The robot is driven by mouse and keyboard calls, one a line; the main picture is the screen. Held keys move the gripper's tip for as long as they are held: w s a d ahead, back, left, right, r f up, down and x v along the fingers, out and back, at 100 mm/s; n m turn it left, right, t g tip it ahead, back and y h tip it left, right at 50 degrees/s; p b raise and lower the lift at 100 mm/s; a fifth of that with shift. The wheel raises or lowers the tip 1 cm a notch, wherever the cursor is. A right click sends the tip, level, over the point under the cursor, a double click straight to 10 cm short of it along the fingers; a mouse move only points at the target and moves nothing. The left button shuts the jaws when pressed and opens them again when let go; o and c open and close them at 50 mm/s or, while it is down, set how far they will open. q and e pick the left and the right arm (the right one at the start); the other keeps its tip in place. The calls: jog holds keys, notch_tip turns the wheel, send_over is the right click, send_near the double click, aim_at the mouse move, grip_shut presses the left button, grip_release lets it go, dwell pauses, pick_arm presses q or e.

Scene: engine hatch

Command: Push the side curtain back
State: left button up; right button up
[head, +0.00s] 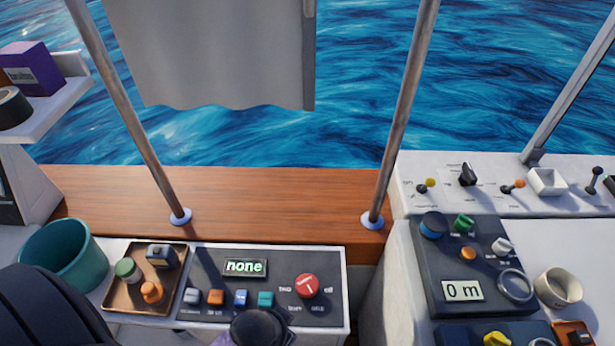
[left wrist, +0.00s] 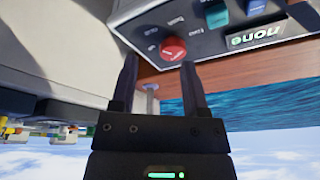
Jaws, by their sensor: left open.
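The side curtain (head: 215,55) is a grey sheet with a wavy lower edge. It hangs at the top of the head view between two metal posts, in front of the water. A darker upright strip (head: 308,60) runs down its right edge. My left gripper (left wrist: 159,75) shows in the left wrist view with its two fingers apart and nothing between them. The curtain is not in that view, and the gripper's fingers cannot be made out in the head view. My right gripper is in neither view.
A left post (head: 130,120) and a right post (head: 402,120) rise from the wooden ledge (head: 270,200). Below is a switch panel (head: 335,265) with a red knob (head: 307,285). A teal bucket (head: 62,255) and tray (head: 118,298) stand left; more controls (head: 470,262) are right.

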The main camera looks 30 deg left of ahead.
pick_arm(q)
jog(key=w+r+t+p, duration=0.2)
jog(key=w+r+p, duration=0.15)
jog(key=r, duration=0.55)
jog(key=w+r+t+p, duration=0.2)
jog(key=w+r, duration=0.3)
jog(key=r, duration=0.4)
notch_tip(320, 180, up, 35)
jog(key=n+t+y+p, duration=0.5)
jog(key=t+y+p, duration=0.1)
jog(key=t, duration=0.8)
send_over(309, 3)
jog(key=shift+w+a, duration=0.1)
jog(key=shift+w+a+r, duration=0.1)
jog(key=shift+w, duration=0.15)
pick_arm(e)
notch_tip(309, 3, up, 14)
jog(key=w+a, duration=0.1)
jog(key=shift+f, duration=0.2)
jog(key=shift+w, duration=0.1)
pick_arm(q)
grip_shut()
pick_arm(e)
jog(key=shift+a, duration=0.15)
